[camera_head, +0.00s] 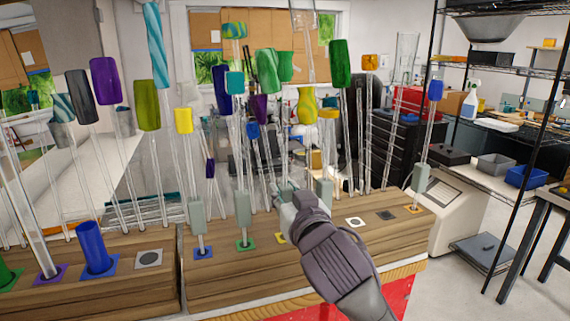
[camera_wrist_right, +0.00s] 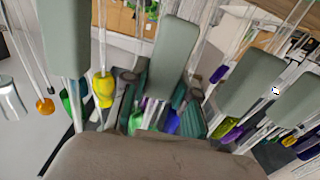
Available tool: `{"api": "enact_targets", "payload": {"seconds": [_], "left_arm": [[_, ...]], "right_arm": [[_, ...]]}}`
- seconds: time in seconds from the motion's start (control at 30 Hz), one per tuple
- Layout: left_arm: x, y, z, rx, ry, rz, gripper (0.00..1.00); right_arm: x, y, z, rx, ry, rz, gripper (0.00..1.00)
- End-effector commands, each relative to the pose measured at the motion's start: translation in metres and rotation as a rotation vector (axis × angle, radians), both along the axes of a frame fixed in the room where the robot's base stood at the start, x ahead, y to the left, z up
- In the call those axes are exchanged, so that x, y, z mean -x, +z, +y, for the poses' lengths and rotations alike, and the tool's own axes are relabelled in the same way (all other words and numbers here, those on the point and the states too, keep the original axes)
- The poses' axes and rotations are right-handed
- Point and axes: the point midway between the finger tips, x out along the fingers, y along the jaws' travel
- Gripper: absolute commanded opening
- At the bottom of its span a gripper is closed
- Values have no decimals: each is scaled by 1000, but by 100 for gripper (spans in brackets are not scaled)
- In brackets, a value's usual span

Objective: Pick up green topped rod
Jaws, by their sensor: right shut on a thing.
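Several green-topped rods stand in the head view: a wavy green one (camera_head: 267,72) near the middle, a dark green one (camera_head: 340,64) to its right, and an olive-green one (camera_head: 147,105) at left. My right gripper (camera_head: 284,192) is low among the front rods, beside the yellow-marked socket (camera_head: 281,238). It is shut on a rod whose grey-green block (camera_wrist_right: 172,65) shows between the fingers in the right wrist view. I cannot tell for sure which coloured top belongs to that rod. My left gripper is not in view.
The wooden rack (camera_head: 215,278) has coloured sockets. Tall glass rods crowd close on both sides of my right gripper, including ones with a yellow top (camera_head: 183,120) and a blue top (camera_head: 435,90). A blue cup-like piece (camera_head: 94,247) stands on the left block. Wire shelving stands at right.

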Motion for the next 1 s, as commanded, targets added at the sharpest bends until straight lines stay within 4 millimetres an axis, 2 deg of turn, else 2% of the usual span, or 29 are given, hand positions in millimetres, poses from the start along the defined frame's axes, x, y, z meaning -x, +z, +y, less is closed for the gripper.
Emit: {"api": "enact_targets", "payload": {"seconds": [0.17,0.27,0.7,0.8,1.0], "left_arm": [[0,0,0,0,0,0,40],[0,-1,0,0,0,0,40],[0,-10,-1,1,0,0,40],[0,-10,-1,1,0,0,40],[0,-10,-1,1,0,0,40]], "right_arm": [[0,1,0,0,0,-1,0],[0,9,0,-2,1,-4,0],[0,87,0,-3,1,-3,0],[0,97,0,-1,1,-4,0],[0,101,0,-1,1,0,0]]}}
